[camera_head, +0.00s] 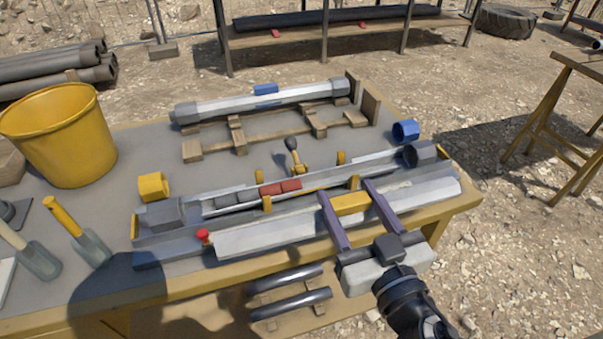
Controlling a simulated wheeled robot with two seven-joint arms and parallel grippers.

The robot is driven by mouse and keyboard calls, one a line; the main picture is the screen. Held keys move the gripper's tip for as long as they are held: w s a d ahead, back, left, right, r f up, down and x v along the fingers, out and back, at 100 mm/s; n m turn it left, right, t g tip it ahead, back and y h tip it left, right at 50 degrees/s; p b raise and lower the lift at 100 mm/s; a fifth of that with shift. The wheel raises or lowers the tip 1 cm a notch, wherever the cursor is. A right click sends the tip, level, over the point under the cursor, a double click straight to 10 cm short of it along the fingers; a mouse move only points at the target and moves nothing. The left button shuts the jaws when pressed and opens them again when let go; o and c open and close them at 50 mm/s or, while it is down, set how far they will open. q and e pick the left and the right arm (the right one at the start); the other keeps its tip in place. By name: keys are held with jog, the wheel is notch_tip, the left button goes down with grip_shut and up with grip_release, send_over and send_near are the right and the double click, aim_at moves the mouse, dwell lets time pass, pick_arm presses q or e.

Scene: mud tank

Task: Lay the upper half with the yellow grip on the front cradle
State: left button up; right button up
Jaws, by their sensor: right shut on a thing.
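My right gripper (345,190) is shut on the yellow grip (350,203) of a long pale grey upper half (270,234), one finger on each side of the grip. This half lies lengthwise along the front of the table, low over a long grey support whose bare left end (150,258) shows; this looks like the front cradle. I cannot tell whether the half touches it. Behind it lies an open long trough (190,212) with grey and red pieces (280,187) inside. My left gripper is not in view.
Another half with a blue grip (266,89) lies on wooden supports (238,135) at the back. A yellow ring (153,187), a blue ring (405,131), a dark-knobbed lever (296,157) and a red knob (204,237) stand nearby. A yellow bucket (58,135) and trowels occupy the left.

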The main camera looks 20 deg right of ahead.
jog(key=w+a+r, duration=0.1)
jog(key=w+r, duration=0.2)
jog(key=w, duration=0.4)
jog(key=w+a+r, duration=0.2)
jog(key=w, duration=0.5)
jog(key=shift+r, duration=0.4)
notch_tip(320, 180, down, 10)
jog(key=shift+r+b, duration=0.25)
jog(key=shift+b, duration=0.5)
jog(key=shift+f, duration=0.1)
jog(key=shift+f, duration=0.2)
jog(key=o, duration=1.4)
